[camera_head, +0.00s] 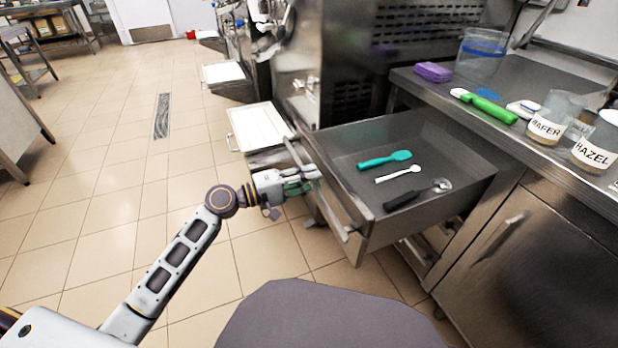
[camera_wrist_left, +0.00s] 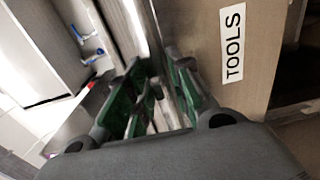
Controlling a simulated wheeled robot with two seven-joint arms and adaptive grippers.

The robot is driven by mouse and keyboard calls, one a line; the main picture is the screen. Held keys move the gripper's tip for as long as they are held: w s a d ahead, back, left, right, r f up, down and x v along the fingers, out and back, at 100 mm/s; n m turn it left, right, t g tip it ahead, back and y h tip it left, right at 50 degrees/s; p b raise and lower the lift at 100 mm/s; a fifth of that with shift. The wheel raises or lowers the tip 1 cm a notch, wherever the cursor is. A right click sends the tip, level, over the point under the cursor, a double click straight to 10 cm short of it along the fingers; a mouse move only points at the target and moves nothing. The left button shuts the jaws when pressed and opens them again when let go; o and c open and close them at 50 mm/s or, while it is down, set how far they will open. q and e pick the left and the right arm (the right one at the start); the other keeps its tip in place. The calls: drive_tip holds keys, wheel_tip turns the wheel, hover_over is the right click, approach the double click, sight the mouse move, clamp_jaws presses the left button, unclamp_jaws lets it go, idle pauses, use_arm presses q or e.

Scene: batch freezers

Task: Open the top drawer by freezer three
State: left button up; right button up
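The top drawer (camera_head: 416,217) beside the freezer is pulled out, its steel interior exposed. Inside lie a teal spatula (camera_head: 384,160), a white spoon (camera_head: 398,173) and a black-handled tool (camera_head: 410,198). A bar handle (camera_head: 346,229) runs along its front. My left gripper (camera_head: 314,178) is at that front, beside the handle. In the left wrist view its green fingers (camera_wrist_left: 158,65) stand apart, close to the drawer front (camera_wrist_left: 205,45), which bears a "TOOLS" label (camera_wrist_left: 232,42). Whether the fingers touch the handle is unclear. My right gripper is not in view.
A steel freezer (camera_head: 330,70) stands behind the drawer. The counter (camera_head: 530,160) at right holds a purple box (camera_head: 433,71), a green-handled tool (camera_head: 490,107), a clear bucket (camera_head: 481,55) and labelled jars (camera_head: 594,152). A cabinet (camera_head: 530,270) is below.

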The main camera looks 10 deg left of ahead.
use_arm(q)
drive_tip(key=shift+o, duration=1.3)
drive_tip(key=shift+s+a, duration=0.1)
drive_tip(key=shift+a, duration=0.05)
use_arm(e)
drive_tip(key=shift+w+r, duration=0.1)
use_arm(q)
drive_tip(key=v, duration=1.1)
drive_tip(key=shift+s+a, duration=0.2)
drive_tip(key=shift+a, duration=0.05)
